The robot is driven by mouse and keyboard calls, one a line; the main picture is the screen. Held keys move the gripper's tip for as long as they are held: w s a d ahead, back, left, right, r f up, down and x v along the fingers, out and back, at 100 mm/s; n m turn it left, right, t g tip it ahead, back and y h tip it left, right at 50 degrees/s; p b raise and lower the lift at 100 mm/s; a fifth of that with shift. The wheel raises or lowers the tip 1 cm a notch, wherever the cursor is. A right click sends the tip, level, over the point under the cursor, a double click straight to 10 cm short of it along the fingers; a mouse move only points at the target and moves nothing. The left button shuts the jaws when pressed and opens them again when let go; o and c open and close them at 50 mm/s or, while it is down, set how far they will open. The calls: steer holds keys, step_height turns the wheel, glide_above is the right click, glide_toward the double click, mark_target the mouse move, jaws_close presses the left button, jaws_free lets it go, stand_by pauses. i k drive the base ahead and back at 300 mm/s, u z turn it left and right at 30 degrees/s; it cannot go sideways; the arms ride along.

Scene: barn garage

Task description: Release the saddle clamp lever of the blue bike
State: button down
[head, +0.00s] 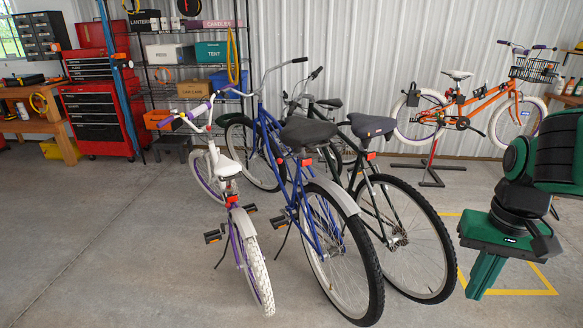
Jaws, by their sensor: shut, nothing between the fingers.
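The blue bike (272,135) stands upright in the middle of a group of parked bikes in the head view, its rear wheel towards me. Its dark saddle (307,130) sits on the seat post above a red reflector (305,162). The saddle clamp lever is too small and shaded to make out below the saddle. My gripper (484,279) is at the right, pointing down, shut and empty. It is well to the right of the blue bike and touches nothing that I can see.
A small white and purple bike (239,225) stands close on the left, and a dark green bike (408,235) close on the right. An orange bike (468,107) hangs on a red stand (432,163) behind. Open concrete floor (110,240) lies at the front left.

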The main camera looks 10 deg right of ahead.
mark_target(279, 162)
steer(key=i, duration=0.9)
steer(key=u, duration=0.1)
